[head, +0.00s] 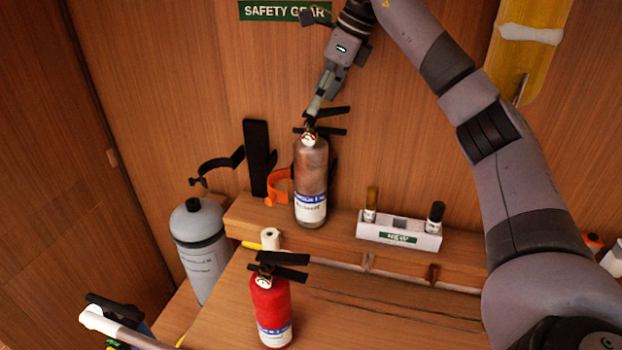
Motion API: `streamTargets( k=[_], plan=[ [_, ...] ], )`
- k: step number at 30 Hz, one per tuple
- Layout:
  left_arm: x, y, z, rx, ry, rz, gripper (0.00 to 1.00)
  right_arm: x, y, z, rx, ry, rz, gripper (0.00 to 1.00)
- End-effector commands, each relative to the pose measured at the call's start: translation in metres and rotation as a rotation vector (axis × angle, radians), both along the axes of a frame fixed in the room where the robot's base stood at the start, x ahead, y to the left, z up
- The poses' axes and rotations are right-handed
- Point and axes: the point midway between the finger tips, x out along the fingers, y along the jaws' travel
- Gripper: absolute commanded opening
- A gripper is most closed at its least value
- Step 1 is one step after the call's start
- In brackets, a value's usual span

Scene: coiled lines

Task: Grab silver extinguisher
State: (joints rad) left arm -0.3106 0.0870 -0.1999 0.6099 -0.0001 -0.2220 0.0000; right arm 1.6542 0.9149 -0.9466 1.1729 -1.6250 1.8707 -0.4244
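The silver extinguisher (311,172) stands upright on the wooden ledge against the wall, with a black handle, a small gauge and a blue and white label. My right gripper (315,106) comes down from above, and its fingertips are at the extinguisher's top by the black handle. The fingers show edge-on, so I cannot tell whether they are closed on the handle or only beside it. A red extinguisher (271,308) stands in front on the lower wooden surface. My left gripper is not in view.
A grey cylinder (202,252) stands at the left below a black wall bracket (257,158). An orange strap (277,187) is beside the silver extinguisher. A white box (398,235) with small bottles sits right on the ledge. A white roll (270,239) stands in front.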

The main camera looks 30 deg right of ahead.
Motion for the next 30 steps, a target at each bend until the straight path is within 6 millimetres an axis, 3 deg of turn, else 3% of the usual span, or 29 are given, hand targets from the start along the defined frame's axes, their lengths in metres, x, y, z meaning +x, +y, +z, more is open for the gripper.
streamTargets(
  k=[9, 18, 26, 30],
  plan=[
    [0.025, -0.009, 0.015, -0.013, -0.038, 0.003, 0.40, 0.005, 0.008, -0.024, -0.001, 0.004, 0.001, 0.69],
    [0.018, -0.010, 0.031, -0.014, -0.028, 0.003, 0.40, 0.014, 0.020, -0.060, 0.000, 0.001, 0.001, 0.69],
    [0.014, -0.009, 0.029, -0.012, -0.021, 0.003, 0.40, 0.015, 0.020, -0.062, 0.000, -0.001, 0.001, 0.69],
    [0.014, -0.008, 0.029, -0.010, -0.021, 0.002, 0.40, 0.015, 0.020, -0.062, 0.000, 0.000, 0.001, 0.59]
  ],
)
